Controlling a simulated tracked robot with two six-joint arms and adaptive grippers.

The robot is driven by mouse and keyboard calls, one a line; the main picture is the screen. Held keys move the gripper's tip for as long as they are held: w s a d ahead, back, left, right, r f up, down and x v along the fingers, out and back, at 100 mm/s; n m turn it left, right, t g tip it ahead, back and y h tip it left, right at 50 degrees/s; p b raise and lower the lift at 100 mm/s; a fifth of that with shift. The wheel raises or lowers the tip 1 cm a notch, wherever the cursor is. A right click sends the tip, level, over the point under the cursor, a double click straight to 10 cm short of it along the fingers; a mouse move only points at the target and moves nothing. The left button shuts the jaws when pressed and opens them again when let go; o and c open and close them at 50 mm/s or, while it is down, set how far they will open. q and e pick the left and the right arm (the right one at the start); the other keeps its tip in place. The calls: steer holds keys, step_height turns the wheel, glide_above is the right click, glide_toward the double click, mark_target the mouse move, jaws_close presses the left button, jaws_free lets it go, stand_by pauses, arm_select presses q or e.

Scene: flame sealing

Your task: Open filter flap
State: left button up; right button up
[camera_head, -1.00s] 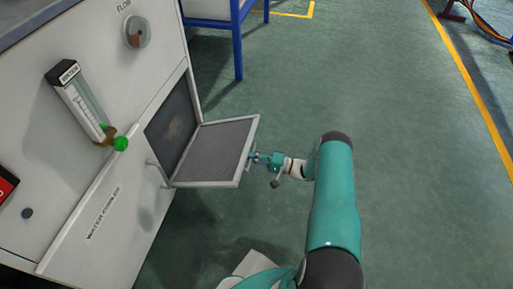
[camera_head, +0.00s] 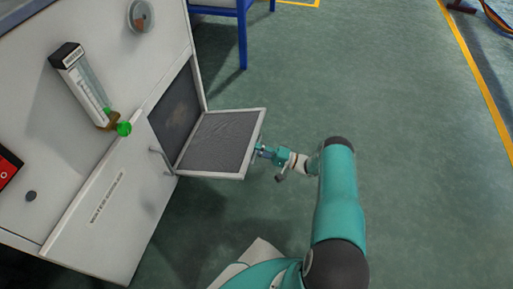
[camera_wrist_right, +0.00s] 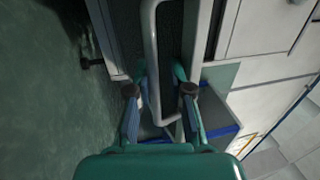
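The filter flap (camera_head: 218,140) is a pale-framed panel with dark grey mesh. It stands swung out from the cabinet (camera_head: 90,205), and the dark opening (camera_head: 176,110) behind it is exposed. My right gripper (camera_head: 261,150) is at the flap's outer edge. In the right wrist view, the flap's pale bar handle (camera_wrist_right: 151,35) runs between the fingers of my right gripper (camera_wrist_right: 161,80), which are drawn in around it. The exact contact of the fingertips is partly hidden behind the bar. My left gripper is not in view.
A flow tube (camera_head: 83,80) with a green knob (camera_head: 124,128) and a round gauge (camera_head: 141,15) are on the cabinet front. A blue-legged table (camera_head: 243,40) stands behind. The green floor (camera_head: 400,130) to the right is clear.

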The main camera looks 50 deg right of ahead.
steer(key=v, duration=1.2)
